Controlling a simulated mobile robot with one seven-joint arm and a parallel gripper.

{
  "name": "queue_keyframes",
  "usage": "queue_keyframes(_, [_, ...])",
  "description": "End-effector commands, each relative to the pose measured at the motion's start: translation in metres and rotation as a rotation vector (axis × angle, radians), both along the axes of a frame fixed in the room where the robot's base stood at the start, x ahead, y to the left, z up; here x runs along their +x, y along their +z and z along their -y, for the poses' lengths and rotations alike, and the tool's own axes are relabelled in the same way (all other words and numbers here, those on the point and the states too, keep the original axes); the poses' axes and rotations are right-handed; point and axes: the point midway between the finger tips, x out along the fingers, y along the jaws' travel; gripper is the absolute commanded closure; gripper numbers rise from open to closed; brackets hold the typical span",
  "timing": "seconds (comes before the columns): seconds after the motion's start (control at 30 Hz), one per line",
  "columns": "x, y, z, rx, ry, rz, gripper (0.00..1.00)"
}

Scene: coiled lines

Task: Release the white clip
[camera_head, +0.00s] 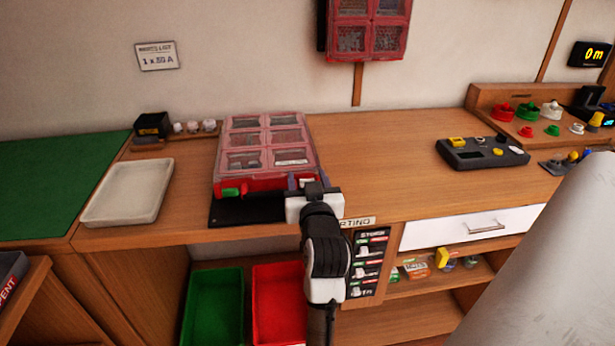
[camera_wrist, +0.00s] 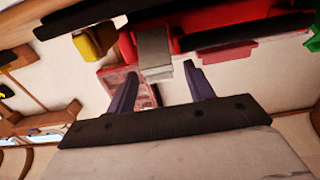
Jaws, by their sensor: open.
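The red case (camera_head: 265,187) lies on a black mat at the bench's front edge, with a clear, six-compartment lid that looks closed. My gripper (camera_head: 306,182) is at the right end of the case's front. It is open, and its two dark fingers (camera_wrist: 161,72) point at the white clip, roughly one on each side. I cannot tell whether they touch it. My gripper mostly hides this clip in the head view.
A white tray (camera_head: 90,211) lies left of the case. Green (camera_head: 213,300) and red (camera_head: 278,300) bins stand below the bench. A dark device (camera_head: 482,153) sits to the right, with clear bench between. Another red case (camera_head: 369,55) hangs on the wall.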

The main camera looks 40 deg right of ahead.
Motion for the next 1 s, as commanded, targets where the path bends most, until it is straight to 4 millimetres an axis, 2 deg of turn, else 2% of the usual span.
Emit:
queue_keyframes(0.33, [0.005,-0.001,0.003,-0.001,0.000,-0.001,0.47])
queue_keyframes(0.7, [0.004,-0.001,0.002,0.000,0.000,-0.001,0.92])
queue_keyframes(1.0, [0.003,-0.010,0.000,-0.036,0.002,0.057,0.92])
